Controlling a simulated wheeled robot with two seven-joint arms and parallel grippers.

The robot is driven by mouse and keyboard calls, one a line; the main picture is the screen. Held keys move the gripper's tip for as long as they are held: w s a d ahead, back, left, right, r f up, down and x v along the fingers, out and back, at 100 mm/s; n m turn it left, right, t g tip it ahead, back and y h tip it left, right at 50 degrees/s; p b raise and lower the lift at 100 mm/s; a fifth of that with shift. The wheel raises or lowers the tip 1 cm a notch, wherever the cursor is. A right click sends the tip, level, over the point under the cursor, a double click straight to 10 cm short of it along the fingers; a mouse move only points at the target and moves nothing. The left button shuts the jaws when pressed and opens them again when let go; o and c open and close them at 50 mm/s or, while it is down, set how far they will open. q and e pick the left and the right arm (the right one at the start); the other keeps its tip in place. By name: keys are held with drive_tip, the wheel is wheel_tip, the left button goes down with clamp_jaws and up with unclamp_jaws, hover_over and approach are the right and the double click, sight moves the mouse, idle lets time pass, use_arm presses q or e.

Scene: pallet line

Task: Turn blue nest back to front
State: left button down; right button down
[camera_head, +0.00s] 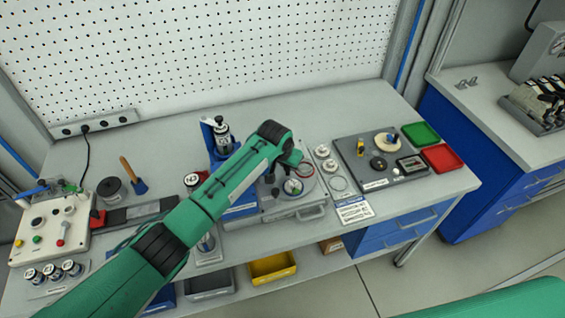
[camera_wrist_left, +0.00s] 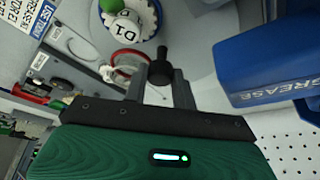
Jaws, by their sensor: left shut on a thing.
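A grey round turntable (camera_wrist_left: 190,25) shows in the left wrist view. A blue-rimmed nest (camera_wrist_left: 154,14) sits on it, holding a white part marked D1 (camera_wrist_left: 130,30) with a green ball on top. In the head view the nest (camera_head: 293,187) is on the front side of the turntable, right of my arm. My left gripper (camera_wrist_left: 160,88) is shut on a black upright knob (camera_wrist_left: 161,68) beside the nest. In the head view my green forearm hides most of the gripper and the turntable's left part. My right gripper is out of view.
A blue grease block (camera_wrist_left: 270,60) stands close to the gripper. A red ring (camera_wrist_left: 128,62) lies near the knob. A dark parts board (camera_head: 350,172) and green (camera_head: 421,133) and red (camera_head: 442,158) trays stand right. A control box (camera_head: 48,228) stands left.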

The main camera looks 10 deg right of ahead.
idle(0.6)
use_arm(q)
drive_tip(key=c, duration=1.1)
unclamp_jaws()
drive_tip(key=shift+c, duration=0.2)
drive_tip(key=shift+r, duration=0.1)
drive_tip(key=b+v, duration=0.3)
drive_tip(key=v, duration=1)
drive_tip(key=shift+s+r, duration=0.15)
drive_tip(key=shift+r, duration=0.1)
